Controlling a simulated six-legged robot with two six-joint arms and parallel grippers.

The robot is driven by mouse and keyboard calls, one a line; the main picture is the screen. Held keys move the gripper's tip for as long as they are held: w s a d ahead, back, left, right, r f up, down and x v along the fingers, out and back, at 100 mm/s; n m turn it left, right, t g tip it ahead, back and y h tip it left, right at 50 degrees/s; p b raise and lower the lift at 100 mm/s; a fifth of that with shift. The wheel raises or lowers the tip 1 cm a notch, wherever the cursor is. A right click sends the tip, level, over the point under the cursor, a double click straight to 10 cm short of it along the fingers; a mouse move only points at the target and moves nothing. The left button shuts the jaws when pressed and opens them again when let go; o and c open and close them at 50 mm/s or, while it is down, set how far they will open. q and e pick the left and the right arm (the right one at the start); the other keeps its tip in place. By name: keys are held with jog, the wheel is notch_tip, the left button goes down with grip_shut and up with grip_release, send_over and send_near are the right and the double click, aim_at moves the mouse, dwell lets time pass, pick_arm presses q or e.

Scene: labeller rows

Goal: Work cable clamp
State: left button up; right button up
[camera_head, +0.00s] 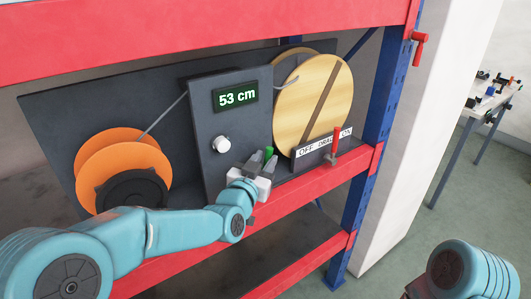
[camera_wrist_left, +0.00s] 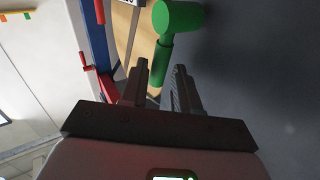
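The cable clamp appears to be the small green handle (camera_head: 269,153) on the front of the dark grey panel (camera_head: 205,150), just right of my left gripper's tips. In the left wrist view it is a green lever (camera_wrist_left: 178,18) with a thick round head and a thinner shaft. My left gripper (camera_head: 262,162) is in front of the panel. In the wrist view its two fingers (camera_wrist_left: 161,75) are apart, with the end of the green shaft between their tips. Contact with the fingers cannot be told. My right gripper is not in view; only part of the right arm shows.
The panel has a "53 cm" display (camera_head: 236,96) and a white knob (camera_head: 222,144). An orange reel (camera_head: 105,157) is on the left, a wooden disc (camera_head: 300,100) on the right. A red brake lever (camera_head: 336,142) and red shelf beam (camera_head: 300,197) are close by.

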pick_arm(q)
jog(key=shift+w+d, duration=0.25)
jog(key=shift+w, duration=0.3)
jog(key=shift+s, duration=0.2)
jog(key=shift+w, duration=0.15)
grip_shut()
